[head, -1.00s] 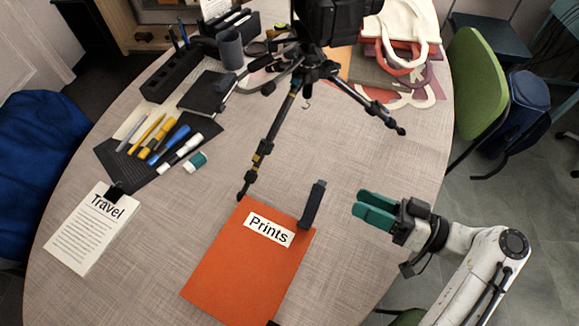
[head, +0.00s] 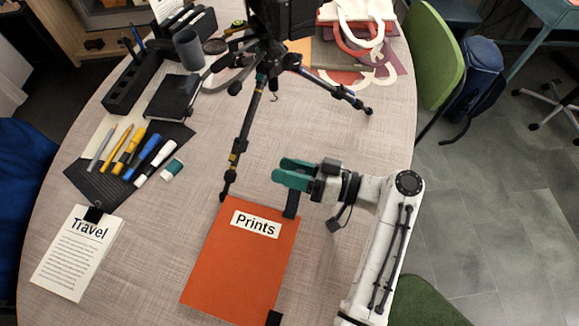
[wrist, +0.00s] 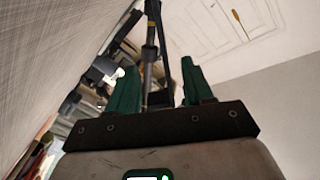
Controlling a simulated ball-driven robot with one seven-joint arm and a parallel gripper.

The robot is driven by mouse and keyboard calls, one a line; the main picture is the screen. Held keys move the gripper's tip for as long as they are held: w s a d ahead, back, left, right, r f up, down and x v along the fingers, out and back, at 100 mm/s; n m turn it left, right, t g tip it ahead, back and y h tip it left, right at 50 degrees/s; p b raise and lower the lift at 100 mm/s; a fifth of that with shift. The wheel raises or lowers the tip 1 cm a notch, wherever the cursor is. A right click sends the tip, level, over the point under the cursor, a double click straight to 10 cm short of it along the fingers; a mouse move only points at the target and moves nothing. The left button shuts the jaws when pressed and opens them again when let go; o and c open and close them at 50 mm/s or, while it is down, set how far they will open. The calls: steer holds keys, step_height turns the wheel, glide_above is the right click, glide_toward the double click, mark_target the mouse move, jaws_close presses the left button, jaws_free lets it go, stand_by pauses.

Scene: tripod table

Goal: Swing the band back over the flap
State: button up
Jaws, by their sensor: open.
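An orange folder (head: 240,268) labelled "Prints" lies on the table. A dark band (head: 291,206) rises at the folder's top right corner, its lower end at the folder's edge. My gripper (head: 281,170) has teal fingers, is open, and points left just above the band's upper end in the head view. The lower finger partly covers the band's top; I cannot tell whether they touch. In the wrist view both fingers (wrist: 160,88) stand apart, with dark upright shapes between them that I cannot clearly identify. No separate flap can be made out.
A tripod (head: 243,140) stands close behind the folder, one leg foot near its top edge. A "Travel" sheet (head: 78,262) with a clip lies left, below several pens and markers (head: 130,150). Another dark piece (head: 274,318) sits at the folder's bottom right.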

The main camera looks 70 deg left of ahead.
steer(key=c, duration=0.7)
steer(key=shift+s, duration=0.1)
